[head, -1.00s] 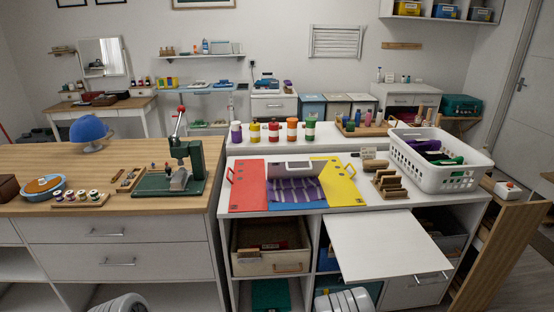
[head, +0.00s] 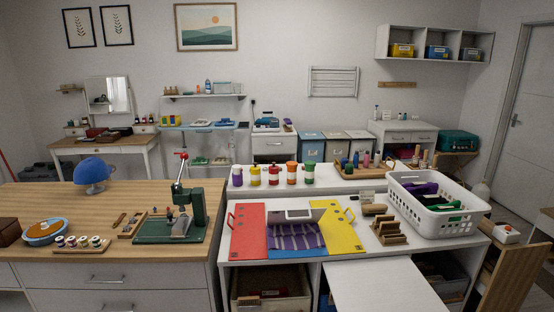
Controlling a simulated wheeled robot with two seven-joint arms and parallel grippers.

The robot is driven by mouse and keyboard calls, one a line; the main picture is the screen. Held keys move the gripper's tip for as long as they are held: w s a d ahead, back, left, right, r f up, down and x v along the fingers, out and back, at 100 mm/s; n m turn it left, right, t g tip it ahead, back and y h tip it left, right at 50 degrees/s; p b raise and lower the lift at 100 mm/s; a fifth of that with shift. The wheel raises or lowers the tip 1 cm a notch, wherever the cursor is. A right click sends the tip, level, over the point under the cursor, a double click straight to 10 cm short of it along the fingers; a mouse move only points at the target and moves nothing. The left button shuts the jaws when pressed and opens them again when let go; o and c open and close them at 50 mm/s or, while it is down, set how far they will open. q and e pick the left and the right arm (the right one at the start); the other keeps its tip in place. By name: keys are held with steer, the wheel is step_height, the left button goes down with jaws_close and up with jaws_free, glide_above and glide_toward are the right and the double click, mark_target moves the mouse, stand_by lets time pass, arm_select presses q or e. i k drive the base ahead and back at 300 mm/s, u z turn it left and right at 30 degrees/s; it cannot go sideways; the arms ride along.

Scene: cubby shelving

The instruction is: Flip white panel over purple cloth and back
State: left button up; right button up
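A folding board with a red panel (head: 249,231), a blue panel (head: 284,254) and a yellow panel (head: 342,229) lies flat on the white counter. The purple striped cloth (head: 297,237) lies on the middle of it, over the blue part. A small white panel (head: 299,214) with a dark slot stands at the back edge of the cloth, apart from the red and yellow sides. Neither of my grippers shows in the head view now.
A white basket (head: 432,211) and wooden racks (head: 389,231) stand to the right of the board. Several coloured jars (head: 273,175) line the counter behind it. A white board (head: 385,287) juts out at the front. A green press (head: 182,219) stands on the left worktop.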

mark_target(295, 222)
steer(key=u, duration=0.3)
steer(key=i, duration=1.1)
steer(key=z, duration=0.2)
